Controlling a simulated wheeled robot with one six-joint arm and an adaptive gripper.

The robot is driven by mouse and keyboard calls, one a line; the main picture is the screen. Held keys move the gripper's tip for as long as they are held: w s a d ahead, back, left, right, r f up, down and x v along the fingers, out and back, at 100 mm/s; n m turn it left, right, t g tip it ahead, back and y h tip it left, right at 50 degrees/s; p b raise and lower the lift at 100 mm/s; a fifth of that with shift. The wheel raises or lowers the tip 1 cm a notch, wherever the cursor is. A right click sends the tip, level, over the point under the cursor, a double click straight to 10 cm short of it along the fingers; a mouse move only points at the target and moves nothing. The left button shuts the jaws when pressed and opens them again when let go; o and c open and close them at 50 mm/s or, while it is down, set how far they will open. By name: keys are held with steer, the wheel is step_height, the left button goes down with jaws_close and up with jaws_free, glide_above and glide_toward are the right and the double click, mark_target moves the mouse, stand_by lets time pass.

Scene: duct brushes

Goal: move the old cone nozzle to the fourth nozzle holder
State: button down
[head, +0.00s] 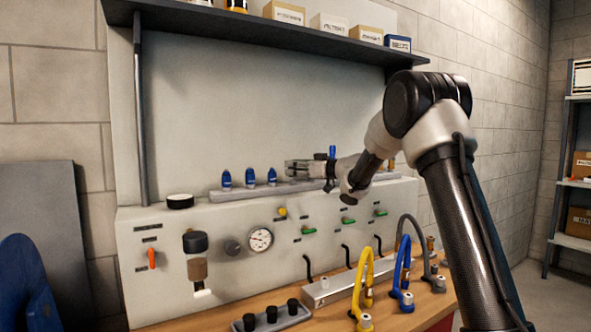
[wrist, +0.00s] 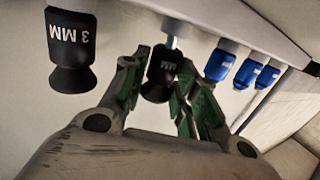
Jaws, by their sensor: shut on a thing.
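In the wrist view, a black flared cup-shaped nozzle (wrist: 158,82) with white "MM" lettering sits between the fingers of my gripper (wrist: 165,72), which are shut on it. A pale metal stem shows above the nozzle; I cannot tell whether it is still joined to the rail. In the head view my gripper (head: 297,168) is at the long grey rail (head: 315,184) on top of the panel, and the held nozzle cannot be made out there. A second black nozzle marked "3 MM" (wrist: 72,50) hangs to the left in the wrist view. I cannot tell which holder is the fourth.
Three blue nozzles (head: 250,178) stand on the rail left of my gripper. A black puck (head: 180,201) lies on the panel top. Below are a gauge (head: 260,239), coloured hoses (head: 360,275) and a tray with black pegs (head: 271,314). A shelf (head: 250,28) with boxes hangs above.

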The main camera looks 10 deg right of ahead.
steer(key=shift+f, duration=0.5)
stand_by(0.7)
steer(key=c, duration=1)
jaws_free()
steer(key=shift+c, duration=0.2)
steer(key=v, duration=1.2)
